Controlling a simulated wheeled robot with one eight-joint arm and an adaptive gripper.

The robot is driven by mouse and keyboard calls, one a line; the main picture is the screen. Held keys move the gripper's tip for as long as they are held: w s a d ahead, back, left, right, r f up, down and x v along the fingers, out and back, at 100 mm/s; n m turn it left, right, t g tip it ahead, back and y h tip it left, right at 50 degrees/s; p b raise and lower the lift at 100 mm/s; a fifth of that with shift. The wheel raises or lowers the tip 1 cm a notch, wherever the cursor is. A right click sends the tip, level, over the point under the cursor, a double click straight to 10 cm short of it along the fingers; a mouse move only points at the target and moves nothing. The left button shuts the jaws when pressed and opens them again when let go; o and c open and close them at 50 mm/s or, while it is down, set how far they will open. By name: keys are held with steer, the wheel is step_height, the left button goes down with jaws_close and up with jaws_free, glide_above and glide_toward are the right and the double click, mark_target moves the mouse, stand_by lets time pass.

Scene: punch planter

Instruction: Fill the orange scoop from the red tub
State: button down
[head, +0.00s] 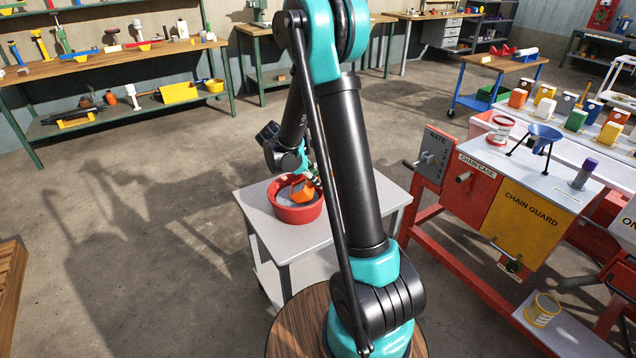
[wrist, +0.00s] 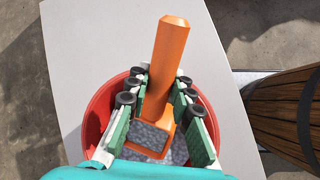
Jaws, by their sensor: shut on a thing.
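The red tub (head: 296,215) stands on a small grey table and holds grey granules; its rim also shows in the wrist view (wrist: 96,112). My gripper (wrist: 158,88) is shut on the orange scoop (wrist: 168,55), with a green-padded finger on each side of it. The scoop's handle points to the top of the wrist view, and grey granules show within its bowl outline. In the head view the scoop (head: 302,192) is at the tub's opening, under my gripper (head: 305,180). I cannot tell how deep the bowl sits in the granules.
The grey table (head: 345,205) has bare top around the tub. To its right stands a red machine with a yellow chain guard (head: 528,212) and a blue funnel (head: 545,131) on top. A wooden barrel (wrist: 290,115) is close on the right in the wrist view. Open floor lies left.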

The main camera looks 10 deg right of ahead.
steer(key=shift+r, duration=2.75)
steer(key=shift+s+d+y, duration=0.2)
steer(key=shift+d+y, duration=0.35)
steer(key=shift+y, duration=0.05)
steer(key=y, duration=0.1)
steer(key=d+t+y, duration=0.1)
steer(key=y, duration=0.1)
steer(key=d+m+t+y, duration=0.1)
steer(key=y, duration=0.1)
steer(key=shift+s+d+f, duration=0.2)
steer(key=shift+s+f, duration=0.15)
steer(key=shift+s, duration=0.05)
